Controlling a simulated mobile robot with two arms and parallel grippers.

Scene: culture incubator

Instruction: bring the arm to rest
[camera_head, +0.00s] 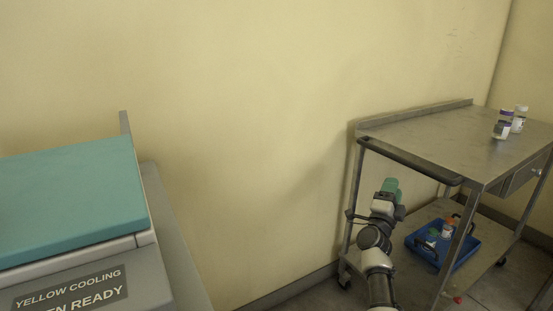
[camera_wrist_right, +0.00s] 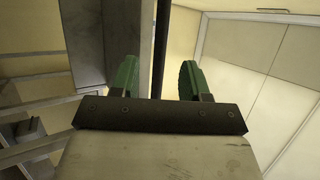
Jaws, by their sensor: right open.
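My right gripper (camera_head: 391,185) is in the head view at the lower right, in front of the metal cart. Its green fingertips point up and away from me. In the right wrist view the two green fingers of the gripper (camera_wrist_right: 157,80) stand apart, with nothing held between them. A dark upright bar shows behind the gap; I cannot tell how far off it is. My left gripper is not in view.
The metal cart (camera_head: 440,140) stands at the right, with two bottles (camera_head: 503,124) on top and a blue tray (camera_head: 462,262) on its lower shelf. A teal-lidded unit (camera_head: 70,200) labelled "YELLOW COOLING" is at the left. Bare wall fills the middle.

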